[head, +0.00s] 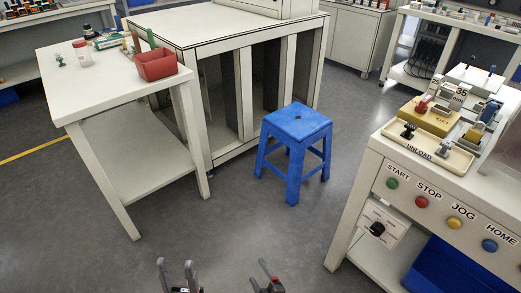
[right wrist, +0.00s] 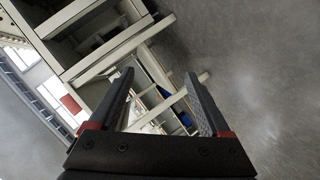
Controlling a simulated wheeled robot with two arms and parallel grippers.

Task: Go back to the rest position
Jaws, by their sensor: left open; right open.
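My left gripper (head: 176,272) is at the bottom edge of the head view, left of centre, with its two fingers apart and nothing between them. My right gripper (head: 265,275) is just to the right of it, also at the bottom edge, low over the grey floor. In the right wrist view the right gripper's two dark fingers (right wrist: 165,95) are spread and empty. Both grippers are clear of the furniture in the head view.
A white table (head: 95,100) with a red bin (head: 157,66) stands at left. A blue stool (head: 297,125) stands mid-floor before a white cabinet. A control bench (head: 375,160) with coloured buttons and an UNLOAD tray (head: 425,155) is at right. The floor (head: 235,220) between is open.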

